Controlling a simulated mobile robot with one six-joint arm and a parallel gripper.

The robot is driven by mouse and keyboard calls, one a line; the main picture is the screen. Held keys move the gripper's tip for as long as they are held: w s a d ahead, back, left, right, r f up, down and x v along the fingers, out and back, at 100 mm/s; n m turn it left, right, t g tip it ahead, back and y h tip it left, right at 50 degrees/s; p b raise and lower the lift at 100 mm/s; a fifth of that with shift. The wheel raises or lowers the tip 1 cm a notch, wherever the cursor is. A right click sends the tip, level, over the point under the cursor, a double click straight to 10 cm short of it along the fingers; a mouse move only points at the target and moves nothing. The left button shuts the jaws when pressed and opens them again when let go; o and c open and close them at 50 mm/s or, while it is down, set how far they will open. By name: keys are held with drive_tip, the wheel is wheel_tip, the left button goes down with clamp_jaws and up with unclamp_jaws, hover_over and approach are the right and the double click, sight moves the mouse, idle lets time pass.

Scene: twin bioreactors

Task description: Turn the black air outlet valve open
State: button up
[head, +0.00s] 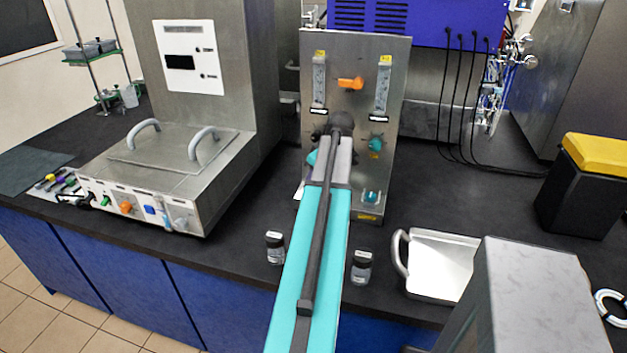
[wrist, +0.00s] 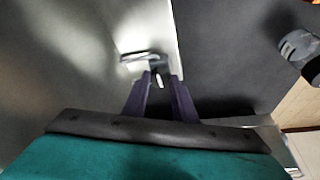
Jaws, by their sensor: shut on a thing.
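A steel valve panel (head: 354,60) stands upright on the bench in the head view. It carries an orange valve handle (head: 351,83), a teal knob (head: 376,145) at right and another teal part (head: 312,157) partly behind my arm. My arm reaches up to the panel's lower half and hides my gripper there. I cannot make out the black air outlet valve for certain. In the wrist view, my gripper's (wrist: 160,78) dark fingers are close together at a small pale metallic part (wrist: 145,57). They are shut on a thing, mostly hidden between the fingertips.
Two small bottles, a left one (head: 275,247) and a right one (head: 361,267), stand in front of the panel on either side of my arm. A steel tray (head: 438,262) lies at right. A steel unit with two handles (head: 173,150) stands at left.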

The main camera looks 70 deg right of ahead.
drive_tip(key=shift+s, duration=0.1)
drive_tip(key=o, duration=1)
drive_tip(key=shift+o, duration=0.2)
drive_tip(key=b+v, duration=0.2)
drive_tip(key=v, duration=1.1)
drive_tip(key=shift+r+b, duration=0.3)
drive_tip(key=shift+r, duration=0.1)
drive_tip(key=shift+a, duration=0.1)
